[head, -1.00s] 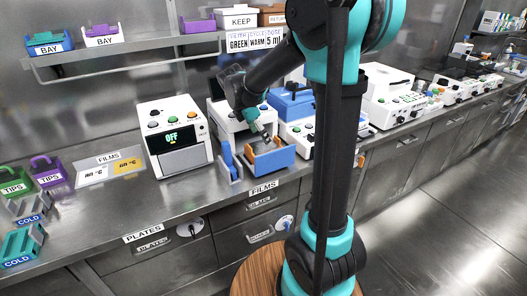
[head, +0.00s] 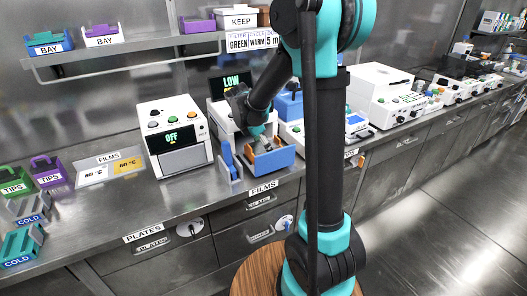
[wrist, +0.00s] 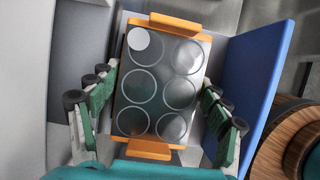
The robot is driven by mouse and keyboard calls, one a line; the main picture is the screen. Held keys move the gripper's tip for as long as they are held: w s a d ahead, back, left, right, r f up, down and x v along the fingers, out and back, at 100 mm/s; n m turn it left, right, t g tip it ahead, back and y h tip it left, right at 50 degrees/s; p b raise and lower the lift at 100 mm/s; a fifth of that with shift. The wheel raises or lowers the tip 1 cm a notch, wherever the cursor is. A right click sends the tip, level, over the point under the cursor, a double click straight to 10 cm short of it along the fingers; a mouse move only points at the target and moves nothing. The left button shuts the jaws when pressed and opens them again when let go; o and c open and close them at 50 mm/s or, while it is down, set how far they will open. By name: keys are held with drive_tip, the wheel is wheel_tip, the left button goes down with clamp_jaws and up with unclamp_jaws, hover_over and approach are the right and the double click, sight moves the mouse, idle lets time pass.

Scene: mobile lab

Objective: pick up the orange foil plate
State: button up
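The orange foil plate (wrist: 160,85) fills the middle of the wrist view. It has a grey foil top with several round wells, orange ends, and a white dot at its upper left corner. My gripper (wrist: 158,108) is open, with its green-padded fingers on either side of the plate and narrow gaps showing between. In the head view my gripper (head: 262,146) points down into the blue-walled holder (head: 274,162), where a bit of orange shows. The arm and gripper hide most of the plate there.
A blue wall (wrist: 252,85) rises close to the right finger. A white device reading OFF (head: 173,140) stands left of the holder, and a LOW display (head: 231,82) is behind it. Blue and white devices stand to the right. The counter's front edge is close.

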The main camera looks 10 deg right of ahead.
drive_tip(key=c, duration=0.7)
drive_tip(key=shift+r, duration=0.15)
drive_tip(key=shift+c, duration=0.2)
